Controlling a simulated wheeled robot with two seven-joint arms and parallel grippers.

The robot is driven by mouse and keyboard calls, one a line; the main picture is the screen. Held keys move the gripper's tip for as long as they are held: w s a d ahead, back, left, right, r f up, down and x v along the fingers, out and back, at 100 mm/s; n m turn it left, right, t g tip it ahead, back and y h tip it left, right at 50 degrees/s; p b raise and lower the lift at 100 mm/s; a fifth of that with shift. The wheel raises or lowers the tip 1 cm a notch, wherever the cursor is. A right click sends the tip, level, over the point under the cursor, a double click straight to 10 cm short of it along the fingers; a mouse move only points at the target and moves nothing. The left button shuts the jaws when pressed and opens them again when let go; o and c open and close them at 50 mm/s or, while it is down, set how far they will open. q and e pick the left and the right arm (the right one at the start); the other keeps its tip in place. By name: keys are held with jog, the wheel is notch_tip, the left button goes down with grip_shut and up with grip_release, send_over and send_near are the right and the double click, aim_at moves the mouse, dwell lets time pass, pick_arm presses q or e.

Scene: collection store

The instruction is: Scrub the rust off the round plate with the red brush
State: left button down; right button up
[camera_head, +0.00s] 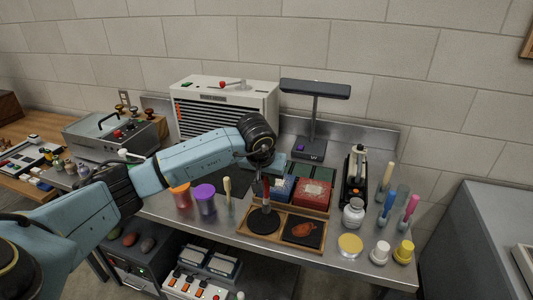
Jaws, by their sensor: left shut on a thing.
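A wooden tray (242,234) near the front edge of the bench has two compartments. A round dark plate (262,226) lies in the left one. A dark square piece with a rusty orange patch (303,230) lies in the right one. My left gripper (263,178) points down above the round plate and is shut on the red brush (265,192), held roughly upright. The brush's lower end is over the plate; I cannot tell whether it touches. Rust on the round plate is not distinguishable at this size. My right gripper is not in view.
Blue and red boxes (310,194) stand right behind the tray. An orange pot (181,195), a purple pot (204,198) and a pale-handled brush (228,193) stand left. A lamp (316,95) stands behind.

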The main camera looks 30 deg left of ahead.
pick_arm(q)
jog(key=shift+a+r, duration=0.1)
jog(key=shift+r, duration=0.55)
jog(key=shift+s+r+p, duration=0.1)
jog(key=shift+r+p, duration=0.6)
jog(key=shift+r, duration=0.1)
jog(key=shift+r+p, duration=0.3)
jog(key=shift+r, duration=0.35)
